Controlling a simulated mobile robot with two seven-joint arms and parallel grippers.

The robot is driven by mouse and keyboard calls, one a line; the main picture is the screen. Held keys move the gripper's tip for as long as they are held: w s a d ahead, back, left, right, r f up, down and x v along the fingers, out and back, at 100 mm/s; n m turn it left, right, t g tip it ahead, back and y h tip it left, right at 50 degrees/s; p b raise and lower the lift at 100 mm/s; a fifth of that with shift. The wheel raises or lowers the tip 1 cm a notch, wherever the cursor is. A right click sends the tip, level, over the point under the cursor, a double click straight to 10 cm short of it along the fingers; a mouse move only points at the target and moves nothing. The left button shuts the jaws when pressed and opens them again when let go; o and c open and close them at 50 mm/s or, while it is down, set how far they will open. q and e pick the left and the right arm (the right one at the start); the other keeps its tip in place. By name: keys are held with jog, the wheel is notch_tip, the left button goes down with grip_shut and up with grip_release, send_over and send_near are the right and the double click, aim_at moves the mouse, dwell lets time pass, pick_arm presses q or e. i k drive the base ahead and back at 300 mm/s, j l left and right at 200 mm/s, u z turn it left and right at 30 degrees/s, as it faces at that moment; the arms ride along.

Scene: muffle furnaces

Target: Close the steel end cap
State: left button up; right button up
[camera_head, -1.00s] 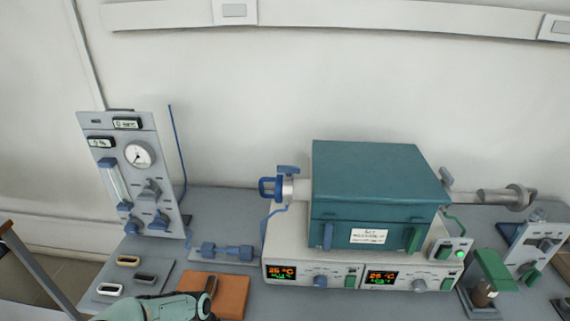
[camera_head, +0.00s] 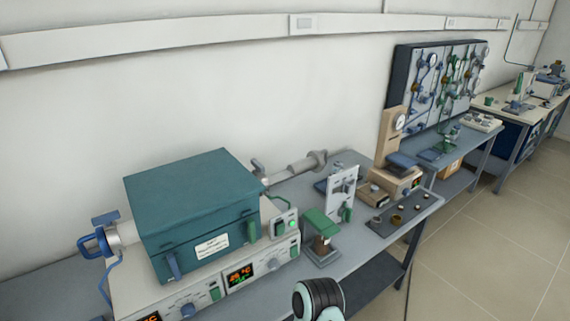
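A teal tube furnace (camera_head: 195,205) sits on a white control base (camera_head: 205,290) with lit displays. At its left end is a steel collar (camera_head: 124,233) with a blue-handled end fitting (camera_head: 96,245). At its right end a grey steel tube leads to a wider flanged steel end piece (camera_head: 316,160). I cannot tell which end piece is the steel end cap, or whether either is open or closed. Neither gripper shows; only a black and pale link of my arm is at the bottom edge.
A green-topped stand (camera_head: 321,226) and a white valve panel (camera_head: 342,190) stand right of the furnace. Farther right are a beige gauge unit (camera_head: 391,135) and a dark tray with small parts (camera_head: 398,217). Other benches stand beyond, with open floor (camera_head: 475,245) at the right.

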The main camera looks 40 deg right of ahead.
aim_at(315, 162)
jog(key=z, duration=1.55)
jog(key=u, duration=0.35)
jog(key=l+u, duration=0.15)
jog(key=u, duration=0.25)
jog(key=l+u, duration=0.1)
jog(key=u, duration=0.25)
jog(key=l+u, duration=0.35)
jog(key=l, duration=0.2)
jog(key=l+u, duration=0.4)
jog(key=l, duration=0.1)
